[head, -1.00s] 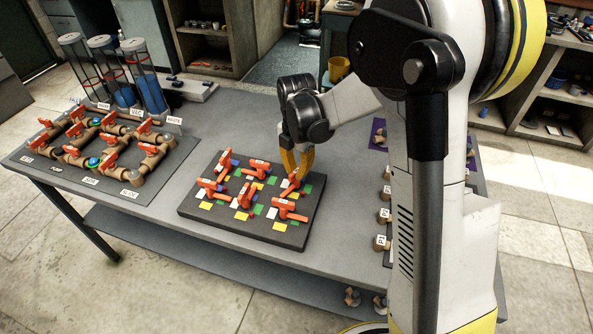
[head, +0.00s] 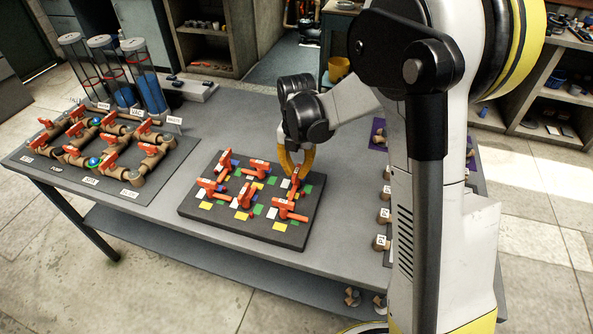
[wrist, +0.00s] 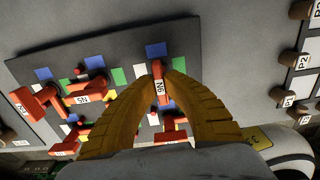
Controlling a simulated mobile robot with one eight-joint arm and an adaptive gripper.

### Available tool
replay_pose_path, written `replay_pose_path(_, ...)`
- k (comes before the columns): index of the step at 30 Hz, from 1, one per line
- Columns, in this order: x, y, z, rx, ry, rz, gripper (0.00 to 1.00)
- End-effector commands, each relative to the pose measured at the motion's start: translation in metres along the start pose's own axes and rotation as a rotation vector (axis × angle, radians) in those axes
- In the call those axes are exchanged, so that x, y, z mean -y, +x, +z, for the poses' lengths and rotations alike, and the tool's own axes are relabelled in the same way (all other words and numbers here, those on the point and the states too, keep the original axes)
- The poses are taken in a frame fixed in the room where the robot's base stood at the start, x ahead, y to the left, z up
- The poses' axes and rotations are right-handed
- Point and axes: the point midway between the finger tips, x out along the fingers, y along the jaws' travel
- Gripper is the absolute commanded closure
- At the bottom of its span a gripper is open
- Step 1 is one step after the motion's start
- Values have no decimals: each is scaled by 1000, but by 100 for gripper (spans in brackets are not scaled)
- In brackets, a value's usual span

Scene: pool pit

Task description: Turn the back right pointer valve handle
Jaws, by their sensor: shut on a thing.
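The back right pointer valve handle (head: 294,186) is orange-red and stands at the back right of the dark valve board (head: 236,234). My gripper (head: 295,170) has yellow curved fingers and comes down on this handle from above. In the wrist view my gripper (wrist: 158,75) is shut on the handle (wrist: 159,88), which carries a white label and lies between the fingertips. A blue patch shows just beyond the handle's tip in the wrist view. Part of the handle's base is hidden by the fingers.
Several other orange handles stand close by on the board, such as the back middle one (head: 257,171) and the front right one (head: 289,211). A pipe assembly (head: 95,150) is at the left. Labelled fittings (head: 384,214) line the right. Bare grey tabletop (head: 225,115) lies behind the board.

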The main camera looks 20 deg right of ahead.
Motion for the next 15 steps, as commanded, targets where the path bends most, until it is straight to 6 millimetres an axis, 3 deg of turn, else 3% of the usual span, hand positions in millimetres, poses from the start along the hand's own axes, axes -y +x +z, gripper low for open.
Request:
replay_pose_path(6,0,0,0,0,0,0,100)
replay_pose_path(7,0,0,0,0,0,0,85)
replay_pose_path(9,0,0,0,0,0,0,68)
replay_pose_path(15,0,0,0,0,1,0,68)
